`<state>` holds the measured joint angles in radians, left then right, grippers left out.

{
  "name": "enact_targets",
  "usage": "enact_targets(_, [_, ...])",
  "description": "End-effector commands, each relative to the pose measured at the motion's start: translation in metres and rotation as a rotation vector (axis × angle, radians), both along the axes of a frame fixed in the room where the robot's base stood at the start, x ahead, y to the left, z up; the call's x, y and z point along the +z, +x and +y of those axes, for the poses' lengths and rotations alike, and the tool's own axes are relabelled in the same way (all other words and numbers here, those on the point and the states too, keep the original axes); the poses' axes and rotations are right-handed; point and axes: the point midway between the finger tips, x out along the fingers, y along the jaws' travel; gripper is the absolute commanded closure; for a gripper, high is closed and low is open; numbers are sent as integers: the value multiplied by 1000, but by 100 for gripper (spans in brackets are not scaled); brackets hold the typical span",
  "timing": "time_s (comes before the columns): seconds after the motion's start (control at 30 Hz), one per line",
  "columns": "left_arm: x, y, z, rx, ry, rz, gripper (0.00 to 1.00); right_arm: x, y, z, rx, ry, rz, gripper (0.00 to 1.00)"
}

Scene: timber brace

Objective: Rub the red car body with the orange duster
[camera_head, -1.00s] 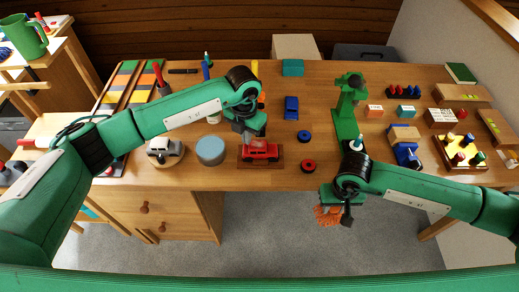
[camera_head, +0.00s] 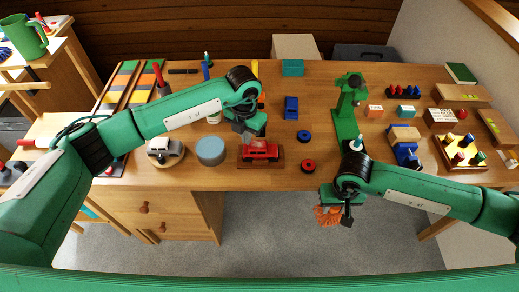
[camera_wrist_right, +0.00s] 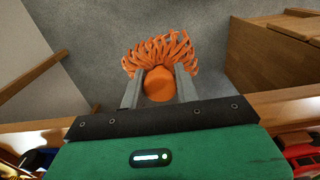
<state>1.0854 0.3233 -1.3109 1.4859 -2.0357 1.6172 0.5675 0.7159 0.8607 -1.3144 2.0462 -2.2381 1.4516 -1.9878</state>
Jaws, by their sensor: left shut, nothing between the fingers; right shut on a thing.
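The red car body (camera_head: 260,150) sits on a brown wooden block on the table, left of the head view's middle. My left gripper (camera_head: 249,136) is shut and empty, directly above the car's rear-left side; whether it touches the car I cannot tell. My right gripper (camera_head: 338,205) is shut on the orange duster (camera_head: 327,215) beyond the table's front edge, over the floor. In the right wrist view the duster's fringe (camera_wrist_right: 160,55) fans out past the fingers, with its round orange end between them. A red piece (camera_wrist_right: 300,150) shows at that view's right edge.
A black-and-red wheel (camera_head: 308,166) and a blue wheel (camera_head: 304,135) lie right of the car. A blue-grey cylinder (camera_head: 210,150) stands to its left. A green upright stand (camera_head: 347,115) rises behind my right gripper.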

Motion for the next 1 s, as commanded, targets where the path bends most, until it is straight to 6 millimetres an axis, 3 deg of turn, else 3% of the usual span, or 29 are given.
enact_targets(1.0, [-12,0,0,0,0,0,100,-11,0,0,0,0,0,87])
